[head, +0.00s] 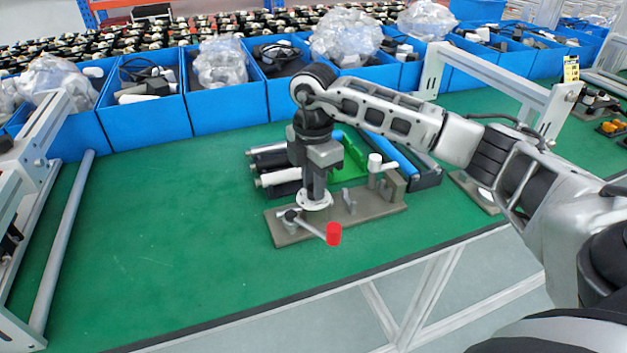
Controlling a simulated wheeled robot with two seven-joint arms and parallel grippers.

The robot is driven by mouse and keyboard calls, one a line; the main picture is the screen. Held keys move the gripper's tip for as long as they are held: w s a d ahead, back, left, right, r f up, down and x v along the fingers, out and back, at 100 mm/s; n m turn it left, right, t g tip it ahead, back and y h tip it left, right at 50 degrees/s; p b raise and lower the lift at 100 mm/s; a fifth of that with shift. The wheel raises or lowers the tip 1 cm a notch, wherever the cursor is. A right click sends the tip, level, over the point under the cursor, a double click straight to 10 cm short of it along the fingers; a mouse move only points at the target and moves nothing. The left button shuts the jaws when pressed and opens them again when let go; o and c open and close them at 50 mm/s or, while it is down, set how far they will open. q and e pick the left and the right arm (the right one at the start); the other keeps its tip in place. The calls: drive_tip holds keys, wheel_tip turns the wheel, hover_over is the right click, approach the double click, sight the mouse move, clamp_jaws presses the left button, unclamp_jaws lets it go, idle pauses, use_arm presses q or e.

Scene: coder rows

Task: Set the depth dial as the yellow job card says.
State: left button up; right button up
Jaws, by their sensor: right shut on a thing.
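The depth dial is a white disc (313,203) at the left part of a grey-brown base plate (376,211) on the green bench. My right gripper (316,190) points straight down over the dial and is shut at its centre; its fingers hide the middle of the dial. The marks on the disc are too small to read. The yellow job card (571,69) is fixed to the right end of a white frame at the back right; its writing is too small to read. My left gripper is not in view.
A lever with a red knob (333,234) sticks out at the front of the plate, close to my gripper. A silver post with a white knob (375,162) stands at its right. Blue bins (155,120) line the back.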

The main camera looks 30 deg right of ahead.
drive_tip(key=o, duration=0.9)
drive_tip(key=shift+w+d+r, duration=0.1)
drive_tip(key=shift+r, duration=0.05)
drive_tip(key=shift+o, duration=0.4)
wheel_tip(320, 180, up, 16)
